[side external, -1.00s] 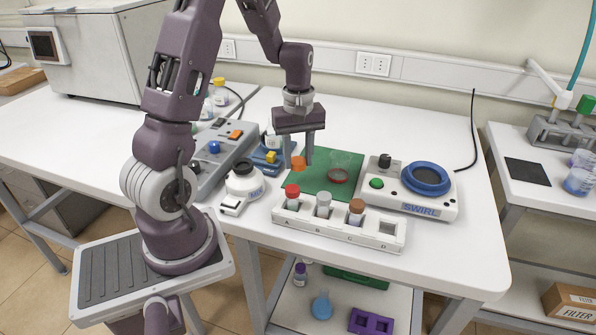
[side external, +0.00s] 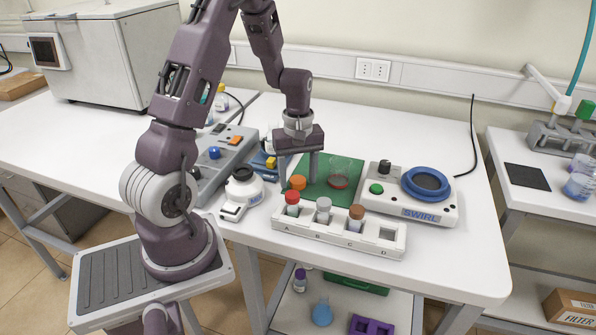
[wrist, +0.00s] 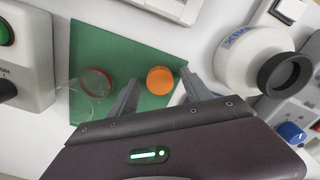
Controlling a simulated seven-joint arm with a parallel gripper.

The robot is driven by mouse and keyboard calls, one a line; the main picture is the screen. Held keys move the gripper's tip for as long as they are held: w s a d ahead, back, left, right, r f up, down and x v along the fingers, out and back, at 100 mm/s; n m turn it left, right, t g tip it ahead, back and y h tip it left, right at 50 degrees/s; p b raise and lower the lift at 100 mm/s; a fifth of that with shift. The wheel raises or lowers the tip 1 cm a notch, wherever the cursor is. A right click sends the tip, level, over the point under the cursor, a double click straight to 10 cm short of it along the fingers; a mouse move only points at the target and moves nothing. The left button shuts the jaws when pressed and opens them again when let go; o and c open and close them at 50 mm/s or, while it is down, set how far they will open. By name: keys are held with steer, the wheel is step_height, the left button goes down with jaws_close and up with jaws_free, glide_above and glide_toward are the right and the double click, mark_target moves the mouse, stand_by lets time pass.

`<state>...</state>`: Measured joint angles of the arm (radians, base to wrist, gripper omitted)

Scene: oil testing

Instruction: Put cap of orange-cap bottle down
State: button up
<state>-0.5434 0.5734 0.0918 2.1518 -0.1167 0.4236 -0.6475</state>
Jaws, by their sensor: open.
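The round orange cap (side external: 298,182) sits on the green mat (side external: 320,190), near the mat's left edge. In the wrist view the orange cap (wrist: 160,80) lies between my spread fingers, with a visible gap on each side. My gripper (side external: 298,172) is open and pointing down at the mat. In the wrist view my gripper (wrist: 158,78) shows both fingertips low beside the cap. I cannot identify the bottle that this cap belongs to.
A clear glass vessel with a red base (side external: 338,181) stands on the mat to the right.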

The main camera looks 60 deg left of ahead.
mark_target(298, 181)
step_height(298, 181, up, 12)
steer(key=s+d+r+m+t, duration=0.1)
steer(key=d+r+m, duration=0.3)
steer(key=d+r, duration=0.15)
steer(key=s+d+r+m+t, duration=0.4)
steer(key=s+d+m, duration=0.7)
steer(key=s+d, duration=0.3)
steer(key=shift+s+d+r+m+t, duration=0.15)
steer(key=shift+d+m+t, duration=0.15)
steer(key=shift+m, duration=0.1)
